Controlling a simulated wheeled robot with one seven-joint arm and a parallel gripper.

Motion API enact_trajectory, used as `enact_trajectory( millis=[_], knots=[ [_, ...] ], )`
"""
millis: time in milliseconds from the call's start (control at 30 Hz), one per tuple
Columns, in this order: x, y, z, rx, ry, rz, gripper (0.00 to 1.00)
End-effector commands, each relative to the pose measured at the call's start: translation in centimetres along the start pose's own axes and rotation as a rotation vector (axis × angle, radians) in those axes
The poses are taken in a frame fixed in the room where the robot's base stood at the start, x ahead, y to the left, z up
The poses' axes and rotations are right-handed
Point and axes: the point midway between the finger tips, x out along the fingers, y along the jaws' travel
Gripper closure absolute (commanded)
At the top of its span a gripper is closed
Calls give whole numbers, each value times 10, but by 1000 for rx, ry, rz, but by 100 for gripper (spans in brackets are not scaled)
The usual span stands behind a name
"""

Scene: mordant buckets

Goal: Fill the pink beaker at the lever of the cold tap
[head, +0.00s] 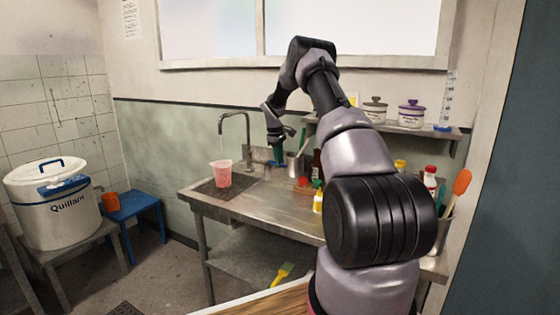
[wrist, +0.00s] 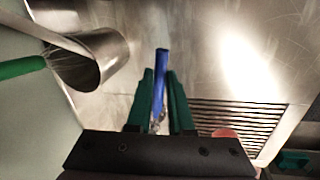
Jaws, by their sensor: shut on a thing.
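The pink beaker (head: 222,174) stands upright on the drain grate under the spout of the tap (head: 236,116). A thin pale line, apparently water, runs from the spout towards it. I cannot tell the level inside. In the wrist view only a small reddish part of the beaker (wrist: 224,133) shows past my gripper. My gripper (head: 276,153) is at the tap body, right of the beaker. Its green fingers (wrist: 160,82) are shut on the blue lever (wrist: 161,60) of the cold tap. The lever is mostly hidden in the head view.
A metal pot (head: 294,163) with utensils stands right of my gripper; it is close on the left in the wrist view (wrist: 100,60). Several bottles, including a yellow one (head: 318,200), stand further right. The front of the steel counter (head: 270,206) is clear.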

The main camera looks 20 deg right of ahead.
Motion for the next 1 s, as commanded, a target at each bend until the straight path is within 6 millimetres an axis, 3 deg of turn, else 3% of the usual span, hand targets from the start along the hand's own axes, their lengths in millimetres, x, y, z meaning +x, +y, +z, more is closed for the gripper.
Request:
enact_trajectory(
  millis=[33,100,467,1000],
  knots=[
    [1,0,1,0,-1,0,73],
    [0,0,0,0,-1,0,50],
    [-3,0,0,-1,0,1,50],
    [-94,0,0,-1,0,1,50]
  ],
)
